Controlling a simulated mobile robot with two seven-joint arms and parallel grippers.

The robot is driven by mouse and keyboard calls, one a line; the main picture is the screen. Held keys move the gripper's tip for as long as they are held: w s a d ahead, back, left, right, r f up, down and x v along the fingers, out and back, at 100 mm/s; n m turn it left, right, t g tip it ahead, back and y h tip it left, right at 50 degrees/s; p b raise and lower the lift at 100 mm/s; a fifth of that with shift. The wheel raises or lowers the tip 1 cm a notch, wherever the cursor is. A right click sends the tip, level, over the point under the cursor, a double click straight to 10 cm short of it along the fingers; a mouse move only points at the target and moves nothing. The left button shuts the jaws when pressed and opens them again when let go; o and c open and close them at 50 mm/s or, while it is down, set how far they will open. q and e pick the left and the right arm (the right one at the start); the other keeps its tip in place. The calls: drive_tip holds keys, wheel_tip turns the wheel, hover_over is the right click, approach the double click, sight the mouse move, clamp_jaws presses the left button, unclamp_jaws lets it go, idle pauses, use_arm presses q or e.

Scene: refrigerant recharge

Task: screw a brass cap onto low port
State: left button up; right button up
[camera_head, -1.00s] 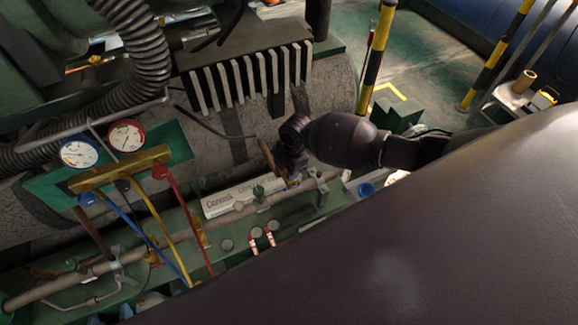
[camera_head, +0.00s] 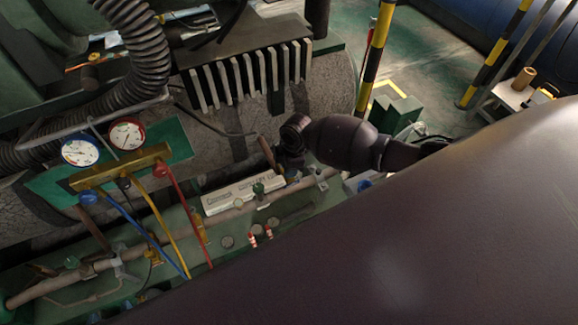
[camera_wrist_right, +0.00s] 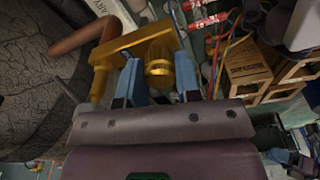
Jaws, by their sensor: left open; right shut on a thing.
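In the right wrist view, the blue fingers of my right gripper (camera_wrist_right: 157,85) are on either side of a round, ribbed brass cap (camera_wrist_right: 158,70) and hold it. A brass bracket-like part (camera_wrist_right: 125,45) is right by the cap, and a copper-brown rod (camera_wrist_right: 80,36) lies at upper left. I cannot tell which fitting is the low port. The right gripper does not show clearly in the head view.
A brass gauge manifold (camera_head: 122,168) with blue, yellow and red hoses is at left. A white labelled box (camera_head: 243,192) lies behind the pipe (camera_head: 235,212). Red-and-white fittings (camera_head: 254,240) stand in front. Wooden crates (camera_wrist_right: 250,68) are close at right in the wrist view. My dark arm covers the lower right.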

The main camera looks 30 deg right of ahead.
drive_tip(key=shift+s+f, duration=0.1)
drive_tip(key=m, duration=0.2)
drive_tip(key=shift+m, duration=0.4)
drive_tip(key=o, duration=1)
